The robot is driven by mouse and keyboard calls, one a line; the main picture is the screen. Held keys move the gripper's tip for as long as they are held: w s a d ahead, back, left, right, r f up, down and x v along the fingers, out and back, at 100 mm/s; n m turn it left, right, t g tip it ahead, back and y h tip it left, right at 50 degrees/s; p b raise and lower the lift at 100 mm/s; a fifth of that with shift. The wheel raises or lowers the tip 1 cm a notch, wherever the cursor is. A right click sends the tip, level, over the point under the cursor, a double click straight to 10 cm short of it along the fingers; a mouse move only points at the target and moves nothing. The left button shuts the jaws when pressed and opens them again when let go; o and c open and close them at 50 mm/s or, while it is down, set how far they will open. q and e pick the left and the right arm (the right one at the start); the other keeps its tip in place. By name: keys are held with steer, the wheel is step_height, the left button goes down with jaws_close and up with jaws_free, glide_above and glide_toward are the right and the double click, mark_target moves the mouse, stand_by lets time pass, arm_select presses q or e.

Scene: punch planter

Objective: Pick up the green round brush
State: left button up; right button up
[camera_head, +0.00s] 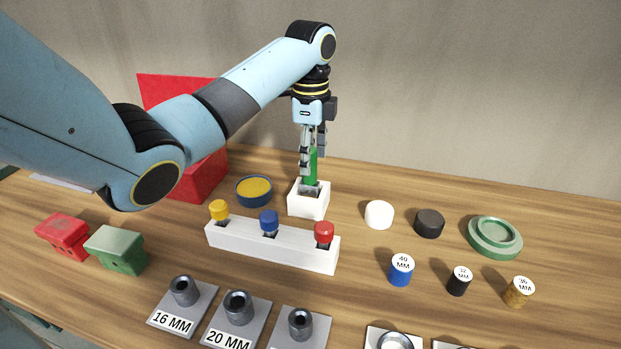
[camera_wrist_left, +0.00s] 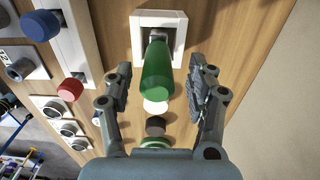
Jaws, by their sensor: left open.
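In the left wrist view the green brush (camera_wrist_left: 156,72) lies between the two open fingers of the left gripper (camera_wrist_left: 160,85), with a gap visible on both sides. My right gripper is in neither view.
A white rack (camera_head: 270,246) with yellow, blue and red knobs stands in front of the holder. A blue-rimmed yellow dish (camera_head: 253,190) is to its left. A white cylinder (camera_head: 379,214) and a black one (camera_head: 429,223) stand to its right. A red box (camera_head: 205,178) is behind my arm.

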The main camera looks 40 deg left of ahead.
mark_target(309, 178)
arm_select(q)
steer(key=shift+s+f, duration=0.15)
steer(key=shift+f, duration=1.4)
jaws_close()
